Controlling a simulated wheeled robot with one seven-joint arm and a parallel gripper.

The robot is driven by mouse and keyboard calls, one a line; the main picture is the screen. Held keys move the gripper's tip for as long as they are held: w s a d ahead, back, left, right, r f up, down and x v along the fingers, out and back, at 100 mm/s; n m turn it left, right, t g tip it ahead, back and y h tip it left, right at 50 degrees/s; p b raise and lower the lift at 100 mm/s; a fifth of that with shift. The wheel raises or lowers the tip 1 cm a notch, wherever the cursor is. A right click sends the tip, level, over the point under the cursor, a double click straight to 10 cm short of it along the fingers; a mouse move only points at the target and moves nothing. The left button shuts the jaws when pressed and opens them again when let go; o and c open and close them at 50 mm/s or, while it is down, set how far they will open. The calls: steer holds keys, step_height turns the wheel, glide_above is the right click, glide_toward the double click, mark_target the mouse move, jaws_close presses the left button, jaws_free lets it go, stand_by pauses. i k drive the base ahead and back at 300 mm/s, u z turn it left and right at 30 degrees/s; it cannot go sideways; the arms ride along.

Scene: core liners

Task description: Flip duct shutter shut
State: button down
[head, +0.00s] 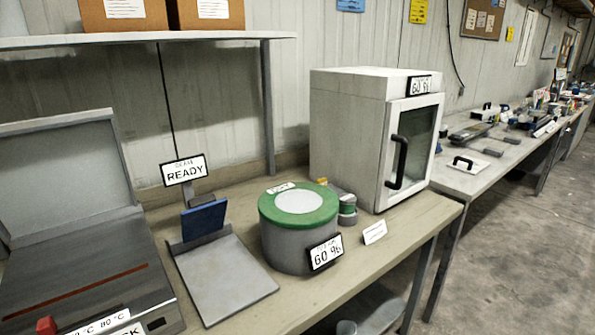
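I cannot tell for sure which thing is the duct shutter. A squat grey cylinder (288,247) with a green ring (268,206) and a pale round top (299,201) stands on the bench; a small tag on its top is too blurred to read. A blue upright plate (204,219) stands at the back of a flat grey tray (222,275), below a sign reading READY (184,170). At the left, a grey machine (90,285) has its lid (62,172) raised. My gripper is not in view.
A white cabinet (345,125) with a dark-handled door (412,150), which looks closed, stands right of the cylinder. Small green-grey cans (347,208) sit between them. A shelf (150,38) holds cardboard boxes above. A second cluttered bench (470,180) runs right; the floor (520,270) beside it is clear.

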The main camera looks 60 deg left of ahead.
mark_target(322, 181)
steer(key=u, duration=0.45)
steer(key=i, duration=1.05)
steer(key=u, duration=1.3)
steer(key=i, duration=0.8)
steer(key=u, duration=0.5)
